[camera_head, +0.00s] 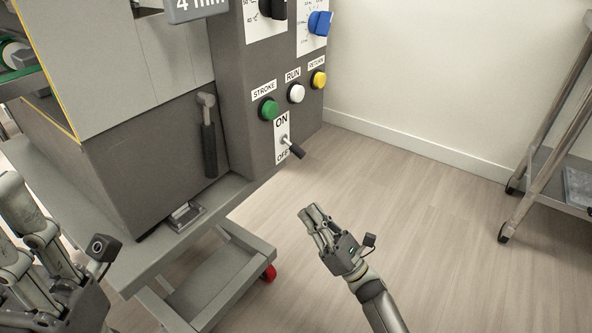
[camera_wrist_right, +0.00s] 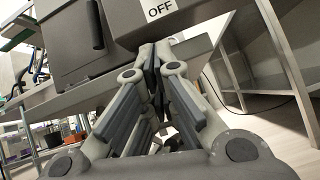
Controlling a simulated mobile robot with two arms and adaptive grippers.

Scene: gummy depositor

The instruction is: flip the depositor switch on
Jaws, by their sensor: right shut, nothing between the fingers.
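The depositor switch (camera_head: 291,147) is a dark lever on a white plate marked ON above and OFF below. It sits low on the grey control panel and its lever tip points down to the right, toward OFF. My right gripper (camera_head: 312,212) is shut and empty, below the switch and apart from it. In the right wrist view the shut fingers (camera_wrist_right: 153,55) point up to just below the OFF label (camera_wrist_right: 160,10); the lever itself is not visible there. My left gripper (camera_head: 50,265) is at the lower left, its fingertips not clearly shown.
Above the switch are a green STROKE button (camera_head: 268,109), a white RUN button (camera_head: 296,93) and a yellow RETURN button (camera_head: 319,79). A black-handled lever (camera_head: 209,140) hangs left of the panel. A wheeled cart (camera_head: 215,280) stands below. A metal rack (camera_head: 560,130) is at right; floor between is clear.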

